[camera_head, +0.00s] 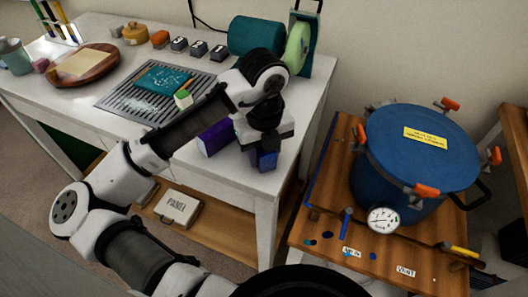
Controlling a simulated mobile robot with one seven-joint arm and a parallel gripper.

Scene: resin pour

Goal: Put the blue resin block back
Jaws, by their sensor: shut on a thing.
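The blue resin block (265,161) shows as a small dark blue piece below my gripper (262,149), near the front right corner of the white table (240,190). My gripper points down and is shut on the block. My wrist and the fingers hide the block's upper part. I cannot tell whether its underside touches the tabletop.
A purple block (215,138) stands just left of my gripper. Behind it are a grey slotted tray (118,94) with a teal piece (163,79), and a teal cylinder (252,36). A blue pressure pot (418,145) with a gauge (382,220) stands on the wooden table at right.

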